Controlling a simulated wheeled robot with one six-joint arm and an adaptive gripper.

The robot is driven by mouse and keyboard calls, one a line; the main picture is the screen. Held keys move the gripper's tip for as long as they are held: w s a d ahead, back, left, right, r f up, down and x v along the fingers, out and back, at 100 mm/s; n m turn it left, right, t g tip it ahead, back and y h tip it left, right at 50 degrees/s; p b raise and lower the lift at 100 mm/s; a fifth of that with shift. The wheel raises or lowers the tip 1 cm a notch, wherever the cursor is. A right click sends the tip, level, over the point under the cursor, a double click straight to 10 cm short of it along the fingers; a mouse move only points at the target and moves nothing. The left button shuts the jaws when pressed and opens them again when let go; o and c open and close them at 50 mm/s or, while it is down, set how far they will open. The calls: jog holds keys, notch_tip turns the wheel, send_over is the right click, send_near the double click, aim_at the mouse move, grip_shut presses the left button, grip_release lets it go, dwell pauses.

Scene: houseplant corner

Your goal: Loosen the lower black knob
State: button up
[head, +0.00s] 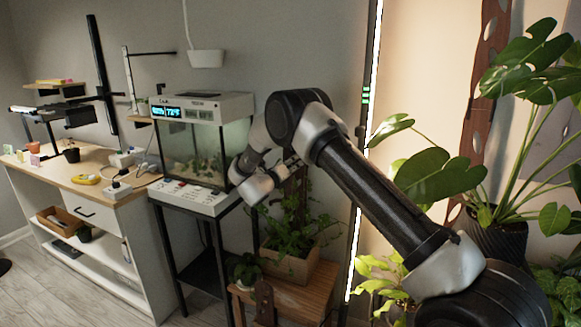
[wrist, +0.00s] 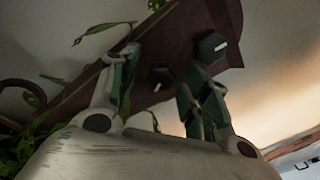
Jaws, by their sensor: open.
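Two black knobs, each with a white mark, sit on a dark red-brown board (wrist: 190,22) in the wrist view. One knob (wrist: 160,77) shows in the gap between the fingers and is lower in the picture. The other knob (wrist: 212,46) is higher and to the right, just beyond the right finger. The view is tilted, so I cannot be sure which knob is lower in the room. My gripper (wrist: 160,70) is open, with a green-padded finger on each side of the first knob. I cannot tell whether they touch it. The head view does not show the knobs clearly.
Leafy stems (wrist: 105,28) cross the board near the left finger. In the head view, a potted plant (head: 290,265) stands on a wooden stand (head: 300,297) below my wrist. A glass tank (head: 190,150) is to the left. A lit vertical strip (head: 367,130) and large-leaved plants are to the right.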

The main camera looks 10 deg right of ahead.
jog(key=shift+c, duration=0.4)
jog(key=c, duration=1)
jog(key=shift+o, duration=0.2)
